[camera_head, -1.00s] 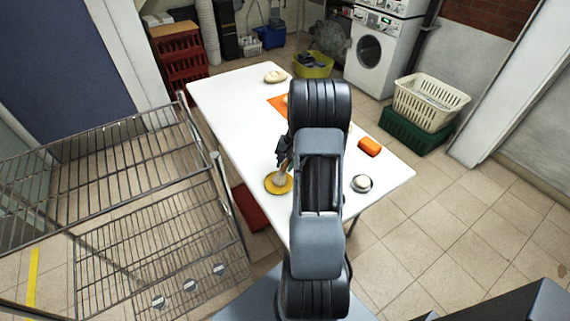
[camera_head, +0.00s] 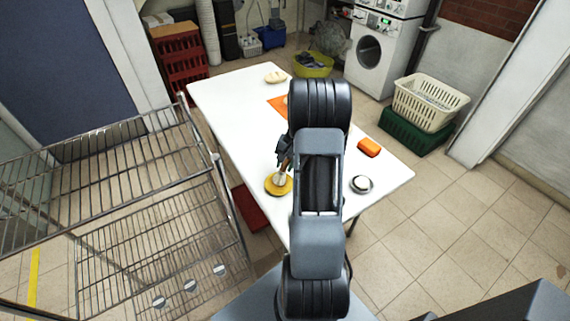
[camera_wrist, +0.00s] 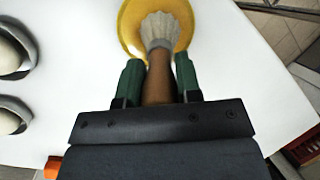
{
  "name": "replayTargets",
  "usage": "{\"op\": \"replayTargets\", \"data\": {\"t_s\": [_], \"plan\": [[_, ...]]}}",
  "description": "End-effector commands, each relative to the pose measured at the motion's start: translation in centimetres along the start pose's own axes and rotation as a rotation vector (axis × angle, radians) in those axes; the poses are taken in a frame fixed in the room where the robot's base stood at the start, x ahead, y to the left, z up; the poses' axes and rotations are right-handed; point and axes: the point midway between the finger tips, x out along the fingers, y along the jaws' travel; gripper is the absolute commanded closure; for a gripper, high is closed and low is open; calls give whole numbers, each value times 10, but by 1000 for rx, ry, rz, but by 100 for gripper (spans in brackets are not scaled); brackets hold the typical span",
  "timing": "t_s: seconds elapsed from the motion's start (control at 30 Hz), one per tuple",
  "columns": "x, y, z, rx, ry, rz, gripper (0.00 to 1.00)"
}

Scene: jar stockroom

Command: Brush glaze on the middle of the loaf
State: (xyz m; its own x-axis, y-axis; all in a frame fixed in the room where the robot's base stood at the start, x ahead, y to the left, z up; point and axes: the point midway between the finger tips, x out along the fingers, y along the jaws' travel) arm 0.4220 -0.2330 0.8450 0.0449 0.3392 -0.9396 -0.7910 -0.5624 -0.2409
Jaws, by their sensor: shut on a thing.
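My gripper (camera_wrist: 158,85) is shut on the brown handle of a brush (camera_wrist: 160,35), whose pale bristles point away from the jaws. The bristles are over the yellow dish (camera_wrist: 131,12); I cannot tell how deep they reach. In the head view the gripper (camera_head: 283,160) hangs above the dish (camera_head: 270,186) at the table's near left, partly behind my arm. A pale loaf-like piece (camera_head: 275,76) lies at the table's far end. An orange mat (camera_head: 277,104) lies mid-table with a pale thing at its edge, mostly hidden by my arm.
The white table (camera_head: 225,105) has clear room on its left side. An orange block (camera_head: 369,147) and a round white thing in a grey dish (camera_head: 362,184) are at the right. A wire rack (camera_head: 150,215) stands close on the left.

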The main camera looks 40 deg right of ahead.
Motion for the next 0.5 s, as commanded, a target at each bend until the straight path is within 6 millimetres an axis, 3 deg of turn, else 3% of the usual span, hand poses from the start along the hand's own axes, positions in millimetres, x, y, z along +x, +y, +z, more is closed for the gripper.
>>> {"op": "replayTargets", "data": {"t_s": [0.5], "plan": [[-46,-12,11,-1,2,-1,92]]}}
